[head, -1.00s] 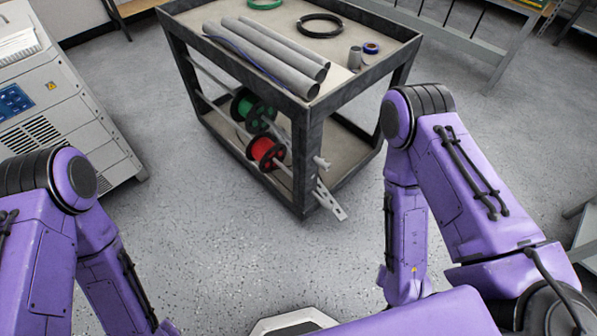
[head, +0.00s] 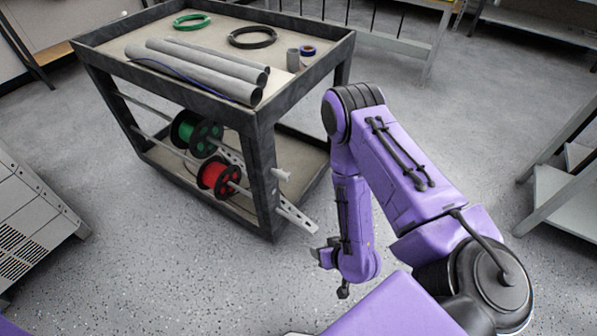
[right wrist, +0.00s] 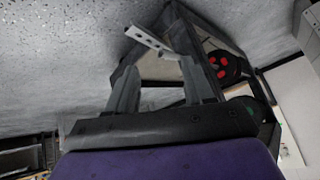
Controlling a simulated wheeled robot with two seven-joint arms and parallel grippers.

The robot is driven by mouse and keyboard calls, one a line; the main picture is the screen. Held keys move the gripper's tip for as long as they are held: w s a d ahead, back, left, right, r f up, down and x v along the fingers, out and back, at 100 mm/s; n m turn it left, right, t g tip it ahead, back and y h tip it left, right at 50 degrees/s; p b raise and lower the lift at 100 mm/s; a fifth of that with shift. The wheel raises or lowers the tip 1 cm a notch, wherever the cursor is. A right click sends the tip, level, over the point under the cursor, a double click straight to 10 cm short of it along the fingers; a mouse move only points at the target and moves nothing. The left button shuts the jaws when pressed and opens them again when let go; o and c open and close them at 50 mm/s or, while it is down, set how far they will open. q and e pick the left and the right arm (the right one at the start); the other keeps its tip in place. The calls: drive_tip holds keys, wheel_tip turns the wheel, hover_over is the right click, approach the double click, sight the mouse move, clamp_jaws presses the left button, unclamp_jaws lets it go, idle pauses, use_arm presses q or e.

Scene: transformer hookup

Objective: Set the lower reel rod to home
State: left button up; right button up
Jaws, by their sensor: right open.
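The cart (head: 262,180) stands ahead, left of my right arm. A red reel (head: 219,176) and a green reel (head: 196,133) hang on pale rods under its top. The lower reel rod (head: 243,189) runs through the red reel toward the near corner post. A slotted metal strip (head: 298,216) juts out past that post; it also shows in the right wrist view (right wrist: 150,42). My right gripper (head: 325,256) is beside the strip's outer end, apart from it. In the right wrist view its fingers (right wrist: 160,82) are spread and empty. My left gripper is out of view.
Grey tubes (head: 200,70), a black coil (head: 252,38), a green coil (head: 192,21) and a tape roll (head: 308,50) lie on the cart top. A grey cabinet (head: 35,220) stands left, a shelf (head: 560,190) right. The floor between is clear.

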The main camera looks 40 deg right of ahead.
drive_tip(key=w+d+f+n+t+y+b, duration=0.25)
drive_tip(key=w+f+t+b, duration=0.25)
drive_tip(key=w+f+b, duration=0.4)
drive_tip(key=n+t+y+b, duration=0.4)
drive_tip(key=n+y+b, duration=0.15)
drive_tip(key=b, duration=0.55)
approach(301, 222)
drive_tip(key=x, duration=0.3)
drive_tip(key=shift+n, duration=0.4)
drive_tip(key=b+x, duration=0.1)
drive_tip(key=x, duration=0.3)
drive_tip(key=b+x, duration=0.1)
drive_tip(key=x, duration=0.3)
drive_tip(key=shift+f+b, duration=0.25)
drive_tip(key=shift+b, duration=0.1)
drive_tip(key=shift+w+a+r, duration=0.15)
drive_tip(key=shift+w+a, duration=0.15)
drive_tip(key=shift+w, duration=0.25)
clamp_jaws()
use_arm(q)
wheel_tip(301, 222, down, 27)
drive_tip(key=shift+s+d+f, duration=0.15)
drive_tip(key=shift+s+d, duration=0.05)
use_arm(e)
drive_tip(key=shift+h, duration=0.3)
